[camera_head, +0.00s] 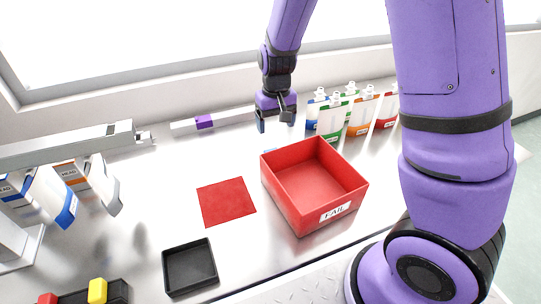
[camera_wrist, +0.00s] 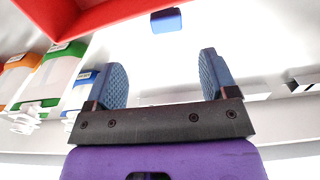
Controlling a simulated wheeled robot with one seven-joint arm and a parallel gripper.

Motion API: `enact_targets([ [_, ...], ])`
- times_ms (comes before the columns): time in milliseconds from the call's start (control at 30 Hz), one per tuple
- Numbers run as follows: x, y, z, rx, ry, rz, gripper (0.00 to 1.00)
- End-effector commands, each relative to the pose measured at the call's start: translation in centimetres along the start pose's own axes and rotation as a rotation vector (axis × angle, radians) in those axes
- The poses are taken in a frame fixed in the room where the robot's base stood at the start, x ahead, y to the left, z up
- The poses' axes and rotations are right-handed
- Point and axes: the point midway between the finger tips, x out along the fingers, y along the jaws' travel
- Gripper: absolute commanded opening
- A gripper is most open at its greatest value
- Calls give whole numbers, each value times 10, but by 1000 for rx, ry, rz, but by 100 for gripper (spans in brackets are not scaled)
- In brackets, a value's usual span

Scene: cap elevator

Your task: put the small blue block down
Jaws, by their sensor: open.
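The small blue block (camera_wrist: 166,20) lies on the pale table just beyond my fingertips in the wrist view, close beside the red box. My gripper (camera_head: 275,117) hangs above the table behind the box. In the wrist view my gripper (camera_wrist: 163,72) has its two blue-padded fingers wide apart, with nothing between them. The block is clear of both fingers.
The red box (camera_head: 309,212) labelled FAIL stands nearby. Several bottles (camera_head: 333,118) stand right of my gripper. A red mat (camera_head: 226,201) and a black tray (camera_head: 190,267) lie in front. A rail with a purple piece (camera_head: 204,122) runs behind.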

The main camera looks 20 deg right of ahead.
Motion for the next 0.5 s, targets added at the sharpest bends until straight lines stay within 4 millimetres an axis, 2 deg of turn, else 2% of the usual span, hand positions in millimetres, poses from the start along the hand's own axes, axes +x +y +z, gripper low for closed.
enact_targets([
  [500,59,-1,-2,-1,-7,6,79],
])
